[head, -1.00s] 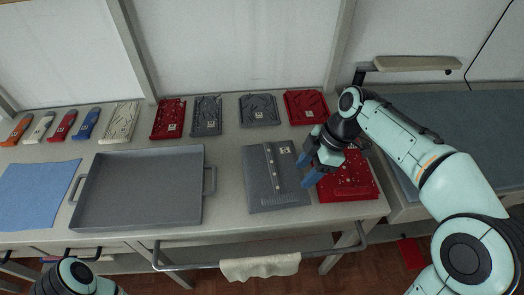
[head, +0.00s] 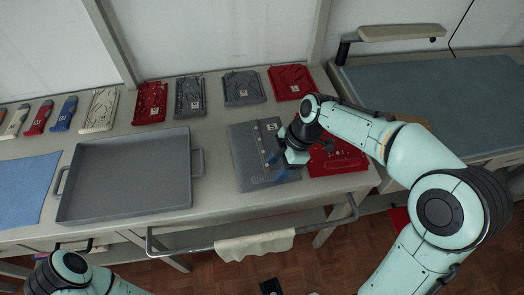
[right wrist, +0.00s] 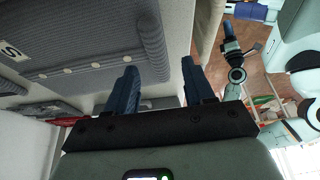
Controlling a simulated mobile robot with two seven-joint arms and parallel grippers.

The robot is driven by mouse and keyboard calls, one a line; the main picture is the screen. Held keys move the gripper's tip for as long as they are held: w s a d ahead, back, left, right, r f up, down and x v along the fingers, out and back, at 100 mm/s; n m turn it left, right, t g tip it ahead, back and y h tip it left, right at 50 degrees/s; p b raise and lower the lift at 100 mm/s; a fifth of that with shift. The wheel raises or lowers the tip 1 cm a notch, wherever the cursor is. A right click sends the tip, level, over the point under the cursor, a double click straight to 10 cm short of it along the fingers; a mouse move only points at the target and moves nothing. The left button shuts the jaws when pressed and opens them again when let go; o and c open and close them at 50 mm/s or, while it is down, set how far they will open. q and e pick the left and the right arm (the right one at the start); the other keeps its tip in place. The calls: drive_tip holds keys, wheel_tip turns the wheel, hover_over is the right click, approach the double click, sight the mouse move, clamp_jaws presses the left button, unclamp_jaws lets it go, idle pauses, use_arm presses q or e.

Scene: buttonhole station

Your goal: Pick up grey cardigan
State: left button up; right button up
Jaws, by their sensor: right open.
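The grey cardigan (head: 250,150) lies folded flat on the table, with a row of pale buttons and a small white label. In the right wrist view the cardigan (right wrist: 90,45) fills the upper left, with an "S" on its label. My right gripper (head: 277,166) is over the cardigan's right part, fingers pointing down. In the right wrist view my right gripper (right wrist: 158,72) is open and empty, with the cardigan's edge showing near its left finger. I cannot tell whether the fingers touch the cloth.
A red folded garment (head: 340,158) lies just right of the cardigan, partly behind my arm. An empty grey tray (head: 125,180) stands to the left, beside a blue cloth (head: 25,185). Several folded garments line the back. A rail with a cream towel (head: 255,246) runs along the front.

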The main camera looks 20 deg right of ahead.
drive_tip(key=shift+x, duration=1)
clamp_jaws()
drive_tip(key=shift+r, duration=0.1)
